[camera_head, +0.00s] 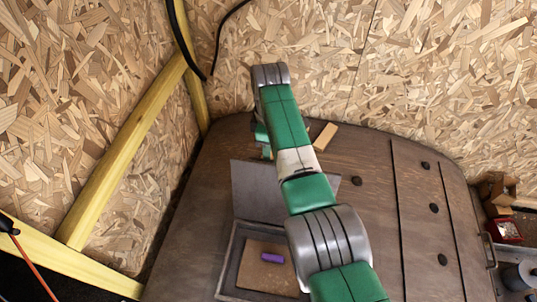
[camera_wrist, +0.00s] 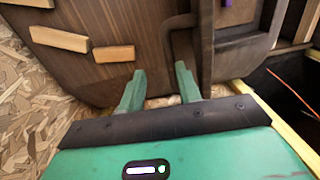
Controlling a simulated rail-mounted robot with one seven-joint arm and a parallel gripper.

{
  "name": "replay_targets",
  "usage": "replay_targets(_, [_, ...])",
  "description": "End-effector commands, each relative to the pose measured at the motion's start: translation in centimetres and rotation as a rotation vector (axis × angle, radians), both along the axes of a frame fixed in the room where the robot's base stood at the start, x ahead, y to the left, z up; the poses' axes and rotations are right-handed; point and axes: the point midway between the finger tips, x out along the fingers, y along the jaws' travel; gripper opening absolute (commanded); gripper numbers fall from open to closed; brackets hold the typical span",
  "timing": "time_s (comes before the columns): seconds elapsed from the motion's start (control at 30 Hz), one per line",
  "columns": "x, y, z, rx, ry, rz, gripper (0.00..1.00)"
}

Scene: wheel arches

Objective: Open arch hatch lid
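The grey hatch lid (camera_head: 258,190) stands raised, roughly upright, at the far edge of the square hatch opening (camera_head: 228,262) in the brown wheel arch. In the wrist view the lid (camera_wrist: 207,45) shows nearly edge-on, with a dark bent handle (camera_wrist: 180,22) on its outer side. My gripper (camera_wrist: 158,78) has its two green fingers apart with nothing between them. It is on the outer side of the lid, close to the handle; I cannot tell whether the right finger touches it. In the head view my arm hides most of the gripper and part of the lid.
A purple object (camera_head: 272,258) lies inside the opening. Wooden blocks (camera_wrist: 60,38) lie on the arch (camera_head: 350,215) behind the lid. Chipboard walls (camera_head: 330,50) and a yellow timber frame (camera_head: 125,150) bound the far and left sides. Boxes (camera_head: 503,208) stand at the right.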

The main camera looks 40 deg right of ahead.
Motion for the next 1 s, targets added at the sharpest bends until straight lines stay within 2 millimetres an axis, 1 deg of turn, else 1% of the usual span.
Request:
replay_targets(0.03, [0.0,-0.1,1.2,-0.001,-0.002,-0.001,0.34])
replay_targets(0.1, [0.0,-0.2,2.3,0.0,0.0,-0.001,0.34])
replay_targets(0.23, [0.0,-0.2,3.5,0.002,0.003,-0.002,0.34])
replay_targets(0.33, [0.0,-0.2,3.7,0.003,0.003,-0.002,0.34])
replay_targets(0.87, [0.0,-0.2,3.6,0.004,0.005,-0.001,0.34])
replay_targets(0.97, [2.6,1.3,4.4,-0.052,-0.097,-0.019,0.34])
replay_targets(1.0, [4.2,2.2,5.1,-0.084,-0.166,-0.035,0.34])
